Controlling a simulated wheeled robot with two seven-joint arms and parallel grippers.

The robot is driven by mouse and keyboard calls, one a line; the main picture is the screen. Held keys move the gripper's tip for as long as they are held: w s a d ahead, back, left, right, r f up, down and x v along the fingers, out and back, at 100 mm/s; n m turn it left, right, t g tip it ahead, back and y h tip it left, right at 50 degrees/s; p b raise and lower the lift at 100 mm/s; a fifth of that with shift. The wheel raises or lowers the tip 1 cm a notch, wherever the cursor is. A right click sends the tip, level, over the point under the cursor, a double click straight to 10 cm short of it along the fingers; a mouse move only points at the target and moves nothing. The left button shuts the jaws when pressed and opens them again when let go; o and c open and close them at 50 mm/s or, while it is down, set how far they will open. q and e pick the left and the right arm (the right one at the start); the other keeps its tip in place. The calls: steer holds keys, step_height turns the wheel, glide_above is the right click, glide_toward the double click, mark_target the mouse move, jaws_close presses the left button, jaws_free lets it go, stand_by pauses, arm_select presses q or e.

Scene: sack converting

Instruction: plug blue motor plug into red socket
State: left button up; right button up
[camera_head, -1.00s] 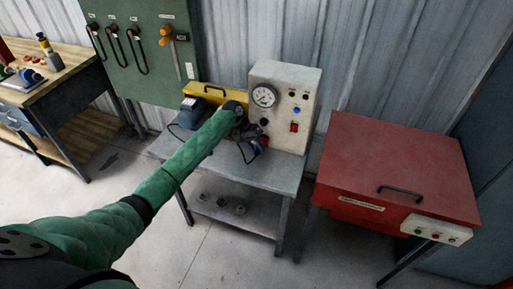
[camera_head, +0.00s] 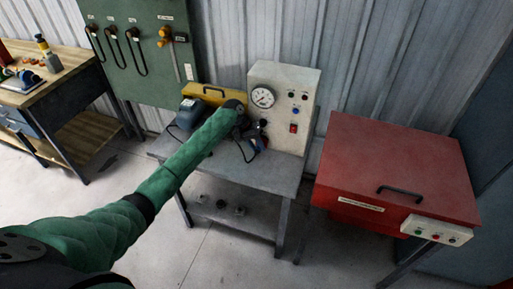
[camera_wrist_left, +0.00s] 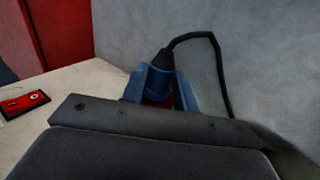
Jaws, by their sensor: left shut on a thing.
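My left gripper (camera_head: 257,141) is close to the lower left of the beige test panel's face. In the left wrist view its two blue fingers (camera_wrist_left: 160,90) are shut around the plug (camera_wrist_left: 157,68). The plug's black cable end shows, with a black cable (camera_wrist_left: 213,75) looping up and right; its body is mostly hidden between the fingers. A dark red patch (camera_wrist_left: 154,101) shows between the fingers beyond the plug. I cannot tell whether it is the red socket, or whether the plug touches it. A blue-grey motor (camera_head: 190,113) stands on the grey table. My right gripper is not in view.
The beige panel (camera_head: 283,82) carries a gauge, a red switch (camera_head: 293,128) and buttons. A yellow case (camera_head: 212,93) stands behind the motor. The grey table's front (camera_head: 255,178) is clear. A red cabinet (camera_head: 400,160) stands to the right, a green tool board (camera_head: 150,50) behind left.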

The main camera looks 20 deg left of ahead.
arm_select(q)
steer(key=shift+w, duration=0.3)
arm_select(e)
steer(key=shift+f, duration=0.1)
arm_select(q)
steer(key=o, duration=1)
steer(key=shift+o, duration=0.2)
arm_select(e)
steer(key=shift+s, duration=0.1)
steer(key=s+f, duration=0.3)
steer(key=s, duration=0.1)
arm_select(q)
steer(key=b+v, duration=0.3)
steer(key=v, duration=0.4)
steer(key=shift+a+r, duration=0.2)
steer(key=shift+r, duration=0.1)
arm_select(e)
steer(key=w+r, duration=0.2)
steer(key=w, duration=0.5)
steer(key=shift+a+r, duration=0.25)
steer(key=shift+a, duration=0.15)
